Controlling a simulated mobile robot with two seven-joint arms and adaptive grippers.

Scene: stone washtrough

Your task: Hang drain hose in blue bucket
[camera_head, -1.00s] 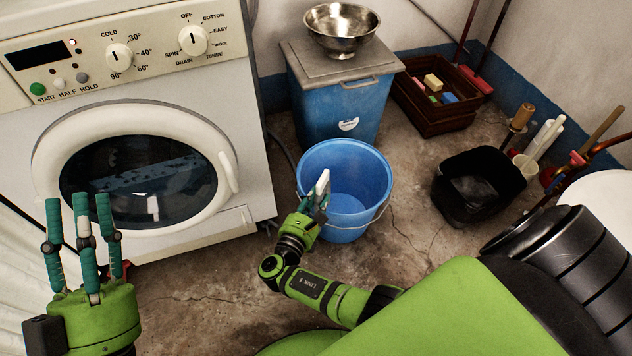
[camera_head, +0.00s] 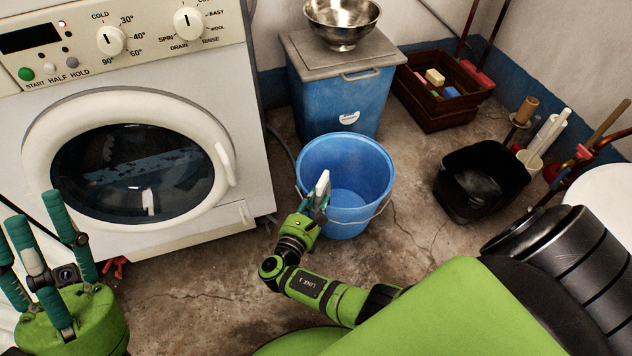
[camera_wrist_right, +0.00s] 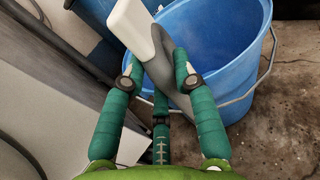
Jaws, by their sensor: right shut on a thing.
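The blue bucket (camera_head: 372,178) stands upright on the floor, its wire handle lowered toward the front. My right gripper (camera_head: 322,196) is at the bucket's near left rim, shut on the drain hose (camera_head: 322,184), whose white end points up. In the right wrist view, the hose's white end (camera_wrist_right: 138,28) and grey part (camera_wrist_right: 172,82) lie between the fingers, in front of the bucket (camera_wrist_right: 225,60). I cannot tell whether the hose touches the rim. My left gripper (camera_head: 38,225) is open and empty at the lower left, its fingers spread.
The washing machine (camera_head: 215,205) stands left of the bucket. Behind it is a blue bin (camera_head: 340,105) with a metal bowl (camera_head: 342,22) on its lid. A black tub (camera_head: 482,180) and brown crate (camera_head: 435,112) stand right. Floor between bucket and tub is clear.

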